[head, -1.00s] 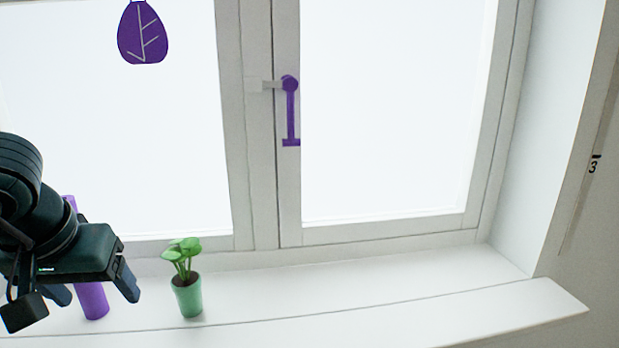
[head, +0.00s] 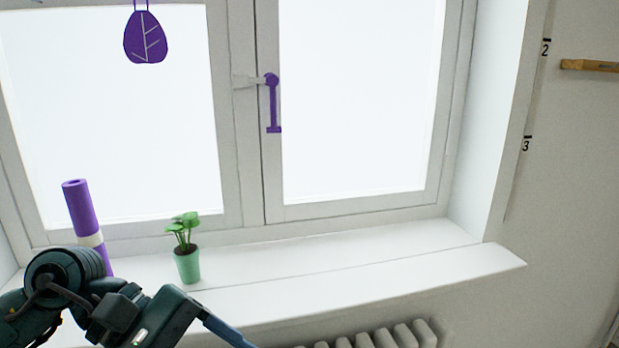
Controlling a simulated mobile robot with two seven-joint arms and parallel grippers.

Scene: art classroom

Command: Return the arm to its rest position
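My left arm comes in at the lower left, in front of the window sill (head: 360,270). My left gripper (head: 226,332) points to the lower right, and a blue finger runs down to the bottom edge of the view. Only one finger shows clearly, so I cannot tell whether it is open or shut. I see nothing held in the part in view. My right gripper is not in view.
A purple roll with a pale band (head: 81,210) stands on the sill, its lower part partly behind my arm. A green potted plant (head: 187,265) stands right of it. A radiator (head: 395,336) is below. A purple handle (head: 273,105) and leaf ornament (head: 145,38) are above.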

